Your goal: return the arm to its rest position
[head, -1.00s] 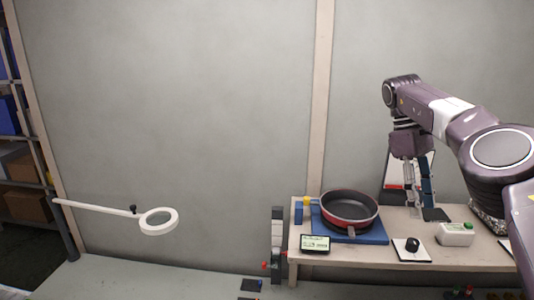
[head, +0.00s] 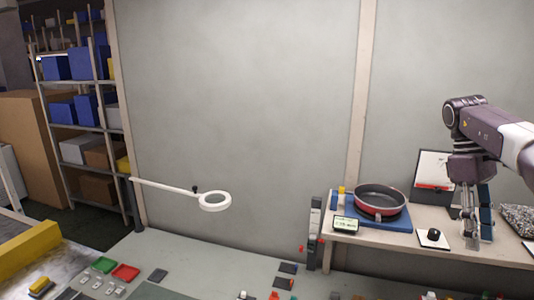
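My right arm (head: 500,140) comes in from the right edge over the table. Its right gripper (head: 474,238) points down near the table's right part. Its silver and blue fingers stand apart, with nothing clearly seen between them. Whether the fingertips touch the table cannot be told. My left gripper is out of view.
A red-rimmed black pan (head: 380,200) sits on a blue base (head: 372,220) on the table (head: 450,254). A small display (head: 345,224) and a black knob on a white plate (head: 433,236) are nearby. A ring lamp (head: 215,202) juts out at left; shelves (head: 85,130) stand behind.

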